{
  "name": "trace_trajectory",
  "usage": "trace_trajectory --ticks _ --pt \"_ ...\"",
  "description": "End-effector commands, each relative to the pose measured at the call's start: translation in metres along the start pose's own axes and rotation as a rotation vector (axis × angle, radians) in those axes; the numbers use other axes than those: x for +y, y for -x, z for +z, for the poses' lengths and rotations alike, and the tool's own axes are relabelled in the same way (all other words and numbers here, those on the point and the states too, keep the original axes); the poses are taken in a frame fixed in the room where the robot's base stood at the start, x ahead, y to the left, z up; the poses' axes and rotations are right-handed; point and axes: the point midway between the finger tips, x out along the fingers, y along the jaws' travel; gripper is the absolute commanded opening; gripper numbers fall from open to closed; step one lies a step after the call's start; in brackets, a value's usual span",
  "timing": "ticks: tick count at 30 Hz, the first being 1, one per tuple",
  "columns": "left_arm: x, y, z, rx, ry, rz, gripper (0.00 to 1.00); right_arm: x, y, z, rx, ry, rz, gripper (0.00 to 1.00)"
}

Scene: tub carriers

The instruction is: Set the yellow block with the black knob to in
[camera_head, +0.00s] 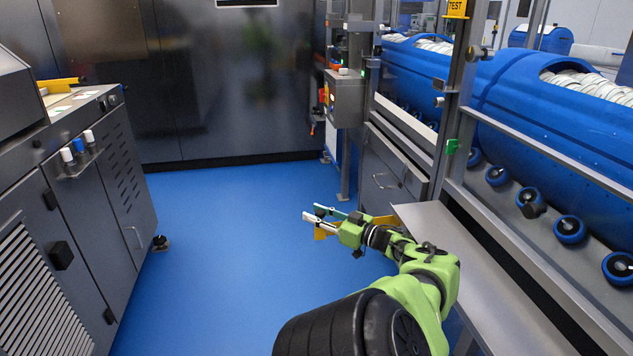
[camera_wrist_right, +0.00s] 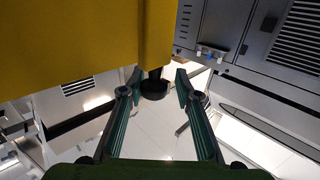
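The yellow block (camera_wrist_right: 80,40) fills the upper left of the right wrist view. Its black knob (camera_wrist_right: 153,88) sticks out at its lower right corner. In the head view, parts of the yellow block (camera_head: 384,220) show behind my right gripper, which hides most of it; the knob cannot be made out there. My right gripper (camera_head: 312,213) is at the block, and its fingers (camera_wrist_right: 158,80) are apart, one on each side of the knob. Gaps show between the knob and both fingers. My left gripper is not in view.
A steel shelf (camera_head: 490,285) and a metal frame (camera_head: 452,120) stand close on the right, with blue tubs (camera_head: 560,105) behind them. A dark cabinet (camera_head: 95,185) stands on the left. The blue floor (camera_head: 230,220) between is clear.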

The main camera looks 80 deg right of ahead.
Motion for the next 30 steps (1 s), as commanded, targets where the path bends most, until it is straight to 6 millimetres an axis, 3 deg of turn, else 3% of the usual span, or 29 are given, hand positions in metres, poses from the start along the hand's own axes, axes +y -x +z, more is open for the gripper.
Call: trace_trajectory --ticks 18,30 --pt "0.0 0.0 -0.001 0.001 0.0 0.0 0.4 -0.001 0.001 -0.08 -0.001 0.0 -0.003 0.28" --pt "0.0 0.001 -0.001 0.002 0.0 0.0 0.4 0.0 0.001 -0.093 -0.001 -0.002 -0.001 0.28"
